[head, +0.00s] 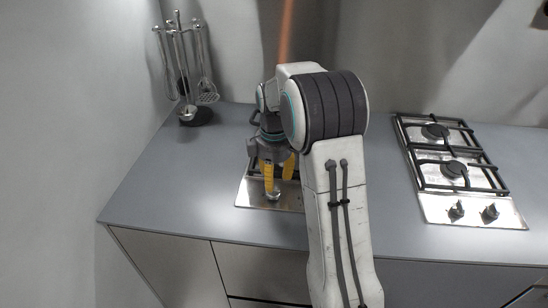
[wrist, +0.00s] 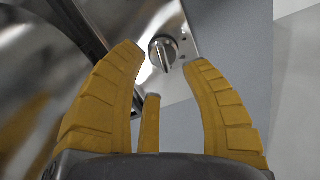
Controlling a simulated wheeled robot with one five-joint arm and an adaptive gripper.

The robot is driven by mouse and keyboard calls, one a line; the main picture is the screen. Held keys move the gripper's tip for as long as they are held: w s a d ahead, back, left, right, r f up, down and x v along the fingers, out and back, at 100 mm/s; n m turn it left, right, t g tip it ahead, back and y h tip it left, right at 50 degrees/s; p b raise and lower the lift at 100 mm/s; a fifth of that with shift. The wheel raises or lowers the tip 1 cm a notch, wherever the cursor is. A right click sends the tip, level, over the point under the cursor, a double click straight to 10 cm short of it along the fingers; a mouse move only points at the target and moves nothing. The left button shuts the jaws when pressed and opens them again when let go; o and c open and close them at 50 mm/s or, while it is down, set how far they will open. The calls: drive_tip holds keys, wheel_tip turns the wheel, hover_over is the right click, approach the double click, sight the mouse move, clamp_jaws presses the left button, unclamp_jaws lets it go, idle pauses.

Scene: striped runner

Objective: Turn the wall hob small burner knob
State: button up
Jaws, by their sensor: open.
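A small steel hob (head: 248,195) is set in the counter, nearer the left wall, mostly hidden by my arm. One silver round knob (head: 272,196) shows on its front strip; any others are hidden. In the wrist view the knob (wrist: 163,54) has a raised grip bar and sits beyond my fingertips, between them in the picture. My gripper (head: 278,176) is open and empty, with yellow fingers pointing down just above the knob. In the wrist view its fingers (wrist: 162,60) spread to either side of the knob; I cannot tell whether any touches it.
A second hob (head: 432,205) with black grates and two knobs lies at the right. A rack of hanging steel utensils (head: 184,75) stands at the back left. The grey counter (head: 160,190) is clear left of the small hob and between the hobs.

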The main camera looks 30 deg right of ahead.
wheel_tip(320, 180, up, 8)
drive_tip(key=shift+r, duration=0.15)
idle(0.3)
idle(0.5)
drive_tip(key=s+a+f+m, duration=0.2)
drive_tip(key=s+f+m, duration=0.5)
drive_tip(key=m, duration=0.4)
drive_tip(key=s+a+r+n+t, duration=0.1)
drive_tip(key=s+a+r+t, duration=0.1)
drive_tip(key=s, duration=0.6)
drive_tip(key=s+a+r+t, duration=0.1)
drive_tip(key=s+a+r, duration=0.4)
drive_tip(key=s, duration=0.4)
drive_tip(key=shift+a+r+n+t, duration=0.25)
drive_tip(key=shift+n+t, duration=0.15)
